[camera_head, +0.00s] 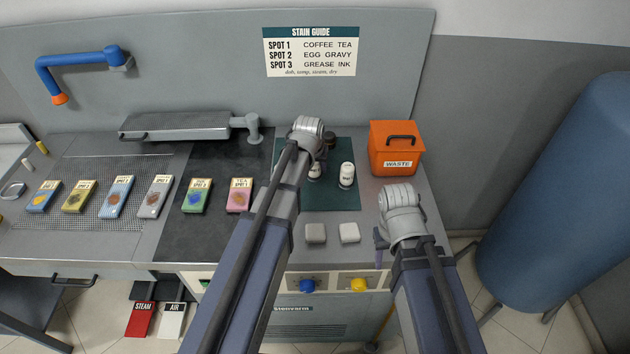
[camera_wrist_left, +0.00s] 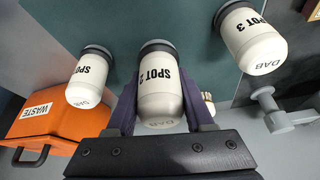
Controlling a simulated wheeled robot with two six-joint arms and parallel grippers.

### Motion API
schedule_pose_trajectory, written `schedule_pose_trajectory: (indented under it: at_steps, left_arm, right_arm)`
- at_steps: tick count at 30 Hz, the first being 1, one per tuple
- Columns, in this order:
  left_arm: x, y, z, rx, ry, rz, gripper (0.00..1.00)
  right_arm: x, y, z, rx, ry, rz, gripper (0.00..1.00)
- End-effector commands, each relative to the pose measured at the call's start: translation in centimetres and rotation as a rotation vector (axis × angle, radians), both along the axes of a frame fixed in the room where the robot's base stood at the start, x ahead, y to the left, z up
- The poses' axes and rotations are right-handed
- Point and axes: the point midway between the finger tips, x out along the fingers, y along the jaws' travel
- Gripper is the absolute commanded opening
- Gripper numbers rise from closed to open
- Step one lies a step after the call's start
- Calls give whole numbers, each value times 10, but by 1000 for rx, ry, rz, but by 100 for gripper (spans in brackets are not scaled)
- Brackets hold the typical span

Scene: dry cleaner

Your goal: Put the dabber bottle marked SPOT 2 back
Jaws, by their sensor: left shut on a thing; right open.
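The white dabber bottle marked SPOT 2 (camera_wrist_left: 160,88) is between the fingers of my left gripper (camera_wrist_left: 160,115), which is shut on it. Its dark end points at the dark green mat (camera_head: 317,199); I cannot tell whether it touches. In the head view the left gripper (camera_head: 322,150) is over the mat and partly hides this bottle (camera_head: 315,171). A second bottle (camera_head: 347,176), its number turned out of sight, stands beside it, also in the wrist view (camera_wrist_left: 88,80). The SPOT 3 bottle (camera_wrist_left: 252,40) is on the other side. My right gripper (camera_head: 381,240) is open near the counter's front right.
An orange waste bin (camera_head: 396,158) stands right of the mat. Several stain cards (camera_head: 239,196) lie to the left. A metal arm board (camera_head: 175,126) is at the back. The stain guide (camera_head: 309,52) hangs above.

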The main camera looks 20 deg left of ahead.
Motion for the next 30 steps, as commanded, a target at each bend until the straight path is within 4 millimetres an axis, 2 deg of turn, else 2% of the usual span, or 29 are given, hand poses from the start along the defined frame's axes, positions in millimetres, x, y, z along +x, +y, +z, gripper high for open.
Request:
schedule_pose_trajectory:
  at_steps: [5,14,26,27,30]
  left_arm:
    - [0,0,-4,0,0,0,0]
    - [0,0,-38,0,0,0,0]
    - [0,0,-40,0,0,0,0]
    - [0,0,-40,0,0,0,54]
    - [0,0,-39,0,0,0,65]
  right_arm:
    - [0,0,-4,0,0,0,50]
    - [0,0,-38,0,0,0,50]
    - [0,0,-40,0,0,0,50]
    - [0,0,-40,0,0,0,50]
    - [0,0,-39,0,0,0,50]
